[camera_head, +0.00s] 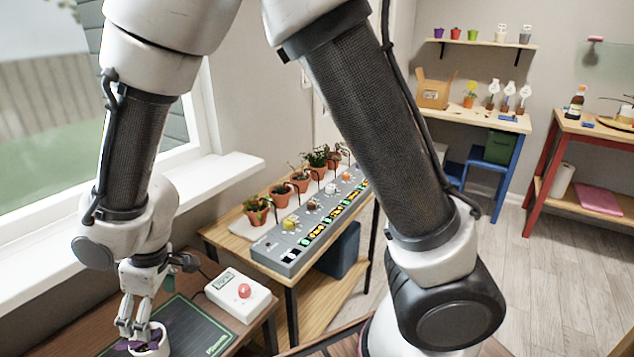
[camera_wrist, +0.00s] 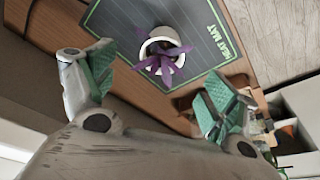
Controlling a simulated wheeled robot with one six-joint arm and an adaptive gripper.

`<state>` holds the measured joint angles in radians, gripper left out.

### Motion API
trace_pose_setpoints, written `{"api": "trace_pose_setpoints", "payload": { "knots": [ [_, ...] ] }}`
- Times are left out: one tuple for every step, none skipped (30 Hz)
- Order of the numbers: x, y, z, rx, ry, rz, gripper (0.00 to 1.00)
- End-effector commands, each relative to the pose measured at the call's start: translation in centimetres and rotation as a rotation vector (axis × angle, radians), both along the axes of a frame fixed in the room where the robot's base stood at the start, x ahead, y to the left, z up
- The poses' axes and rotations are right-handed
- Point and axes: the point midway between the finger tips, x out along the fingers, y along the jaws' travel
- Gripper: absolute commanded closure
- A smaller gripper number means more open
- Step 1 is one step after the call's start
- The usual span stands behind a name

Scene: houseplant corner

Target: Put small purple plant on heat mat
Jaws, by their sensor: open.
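The small purple plant, in a white pot (camera_wrist: 160,35), stands on the dark heat mat (camera_wrist: 207,40) in the wrist view, near the mat's edge closest to my gripper. Its purple leaves hang over the rim. In the head view the pot (camera_head: 160,346) shows at the bottom edge, partly cut off, with the green-edged mat (camera_head: 192,330) beside it. My gripper (camera_wrist: 157,72) is open, its green-padded fingers apart and empty on the near side of the pot. In the head view my gripper (camera_head: 135,326) is close above the pot.
A white control box (camera_head: 238,294) with a red button sits right of the mat. A wooden bench behind holds several terracotta pots and a long grey panel (camera_head: 285,256). A window is at left. Shelves and a red-legged table stand far right, with open floor before them.

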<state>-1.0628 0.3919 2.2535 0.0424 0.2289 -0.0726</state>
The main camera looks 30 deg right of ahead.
Motion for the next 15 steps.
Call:
{"api": "trace_pose_setpoints", "payload": {
  "knots": [
    [0.9,-0.9,1.1,0.007,-0.004,-0.026,0.14],
    [1.6,-1.8,2.0,0.012,-0.006,-0.05,0.14],
    [2.6,-3.5,3.5,0.017,-0.008,-0.088,0.14],
    [3.5,-5.1,4.7,0.021,-0.011,-0.124,0.14],
    [4.3,-6.9,6.2,0.025,-0.014,-0.165,0.14],
    [5.4,-9.8,8.2,0.032,-0.018,-0.226,0.14],
    [5.9,-12.2,9.8,0.036,-0.021,-0.275,0.14],
    [6.4,-14.7,11.3,0.04,-0.025,-0.326,0.14],
    [6.6,-18.0,13.2,0.044,-0.03,-0.393,0.14],
    [6.5,-20.5,14.5,0.047,-0.034,-0.442,0.14],
    [6.2,-23.0,15.7,0.05,-0.037,-0.493,0.14],
    [5.6,-26.2,17.3,0.053,-0.043,-0.561,0.14],
    [4.9,-28.5,18.3,0.056,-0.048,-0.61,0.14],
    [4.0,-30.7,19.2,0.058,-0.053,-0.661,0.14],
    [2.7,-33.5,20.3,0.06,-0.059,-0.726,0.14]
  ]
}}
